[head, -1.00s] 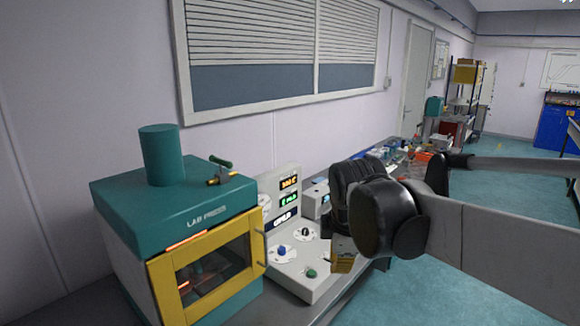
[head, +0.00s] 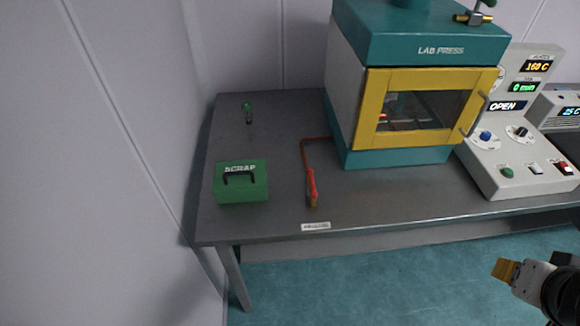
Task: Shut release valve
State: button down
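The lab press (head: 410,110) is a teal and white box with a yellow-framed window door, standing on the bench; the door looks shut. On its top right is a small brass fitting (head: 474,18) with a green handle, cut close to the top edge of the head view. I take it for the release valve, but cannot tell its setting.
A control console (head: 525,150) with knobs, buttons and an "OPEN" display stands right of the press. A red-gripped lever (head: 312,185) lies in front of the press. A green SCRAP box (head: 241,185) sits left on the grey bench (head: 270,222). Floor in front is clear.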

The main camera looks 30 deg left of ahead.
aim_at(314, 194)
jog(key=u, duration=1.35)
jog(key=i+j+z, duration=0.1)
jog(key=i+z, duration=0.25)
jog(key=i+j+z, duration=0.15)
jog(key=z, duration=0.2)
